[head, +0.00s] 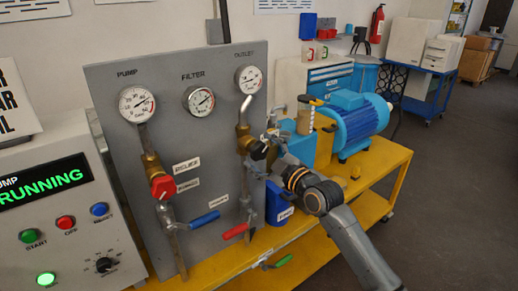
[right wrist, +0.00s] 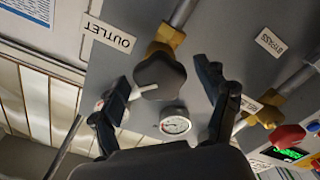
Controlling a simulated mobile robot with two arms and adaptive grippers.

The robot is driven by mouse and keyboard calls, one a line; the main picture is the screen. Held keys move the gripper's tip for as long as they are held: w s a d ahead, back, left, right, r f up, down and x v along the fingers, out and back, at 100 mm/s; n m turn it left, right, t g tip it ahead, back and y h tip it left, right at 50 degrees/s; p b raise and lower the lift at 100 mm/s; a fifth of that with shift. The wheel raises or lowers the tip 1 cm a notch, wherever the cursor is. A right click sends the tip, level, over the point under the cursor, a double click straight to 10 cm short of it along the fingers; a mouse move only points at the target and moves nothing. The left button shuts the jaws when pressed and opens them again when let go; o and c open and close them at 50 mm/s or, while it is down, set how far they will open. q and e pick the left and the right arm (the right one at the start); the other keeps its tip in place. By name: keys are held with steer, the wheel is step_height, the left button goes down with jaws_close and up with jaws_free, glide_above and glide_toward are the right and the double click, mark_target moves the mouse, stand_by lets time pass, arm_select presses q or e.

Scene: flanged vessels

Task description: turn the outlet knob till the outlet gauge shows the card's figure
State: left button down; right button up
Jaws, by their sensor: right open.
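The outlet gauge (head: 249,79) is a round white dial at the top right of the grey panel (head: 205,135). The outlet knob (right wrist: 158,76) is black with a white pointer, on a brass valve (right wrist: 168,38). In the head view the knob (head: 258,151) is partly covered by my right gripper. My right gripper (right wrist: 166,77) is open, with one finger on each side of the knob and gaps visible. My left gripper is out of view. I cannot make out a card with a figure.
The pump gauge (head: 137,103) and filter gauge (head: 199,100) are on the same panel. A red knob (head: 163,187), a blue lever (head: 204,219) and a red lever (head: 235,231) stick out nearby. A blue motor (head: 350,118) stands on the yellow bench (head: 386,170) to the right.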

steer(key=shift+w+a, duration=0.3)
steer(key=shift+w, duration=0.15)
steer(key=c, duration=1.2)
steer(key=shift+m, duration=0.3)
steer(key=m+p, duration=0.1)
steer(key=m, duration=0.4)
steer(key=m+p, duration=0.1)
steer(key=m, duration=0.5)
steer(key=shift+m, duration=0.4)
